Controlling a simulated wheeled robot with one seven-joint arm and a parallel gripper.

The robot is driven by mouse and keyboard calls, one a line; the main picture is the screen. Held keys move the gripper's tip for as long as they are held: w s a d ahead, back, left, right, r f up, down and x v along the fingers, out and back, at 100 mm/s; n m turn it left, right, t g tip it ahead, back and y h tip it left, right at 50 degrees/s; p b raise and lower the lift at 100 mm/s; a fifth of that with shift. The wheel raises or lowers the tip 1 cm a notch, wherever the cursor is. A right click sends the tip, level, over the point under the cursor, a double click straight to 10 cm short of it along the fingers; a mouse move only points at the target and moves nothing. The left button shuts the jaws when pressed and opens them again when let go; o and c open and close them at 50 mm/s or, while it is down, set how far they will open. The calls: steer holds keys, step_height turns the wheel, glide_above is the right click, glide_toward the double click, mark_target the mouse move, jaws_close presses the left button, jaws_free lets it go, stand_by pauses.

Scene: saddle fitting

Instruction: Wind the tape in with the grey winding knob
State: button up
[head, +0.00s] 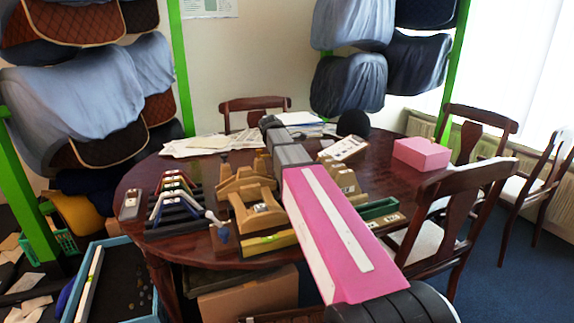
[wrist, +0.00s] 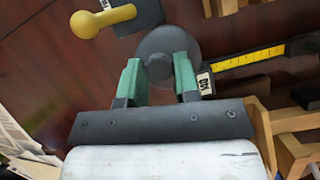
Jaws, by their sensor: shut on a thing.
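In the wrist view my gripper (wrist: 159,72) has its two green fingers closed on the small grey winding knob (wrist: 160,65). The knob stands on a round grey disc (wrist: 165,36), which shows behind and around the fingertips. A yellow tape (wrist: 249,57) with dark marks reaches to the right from beside the disc, with a dark piece (wrist: 303,43) at its far end. A small printed label (wrist: 205,84) sits by the right finger. In the head view my arm hides the fingertips, and I cannot make out the knob or the tape there.
A yellow ball-ended handle (wrist: 103,20) stands at upper left in the wrist view, close to the disc. Wooden stands (wrist: 292,150) crowd the right. In the head view, the table (head: 385,150) also bears a pink box (head: 421,154) and papers (head: 197,145); chairs surround it.

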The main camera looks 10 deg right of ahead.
steer(key=shift+m, duration=0.3)
steer(key=m+g, duration=0.1)
steer(key=m, duration=0.1)
steer(key=m+g, duration=0.1)
steer(key=m, duration=0.1)
steer(key=shift+w+m, duration=0.2)
steer(key=shift+m, duration=0.1)
steer(key=m+y, duration=0.1)
steer(key=m, duration=0.1)
steer(key=m+g, duration=0.1)
steer(key=m, duration=0.2)
steer(key=shift+d+y, duration=0.1)
steer(key=shift+y, duration=0.3)
steer(key=shift+m+g, duration=0.3)
steer(key=shift+m, duration=0.1)
steer(key=o, duration=0.9)
steer(key=shift+w+r, duration=0.1)
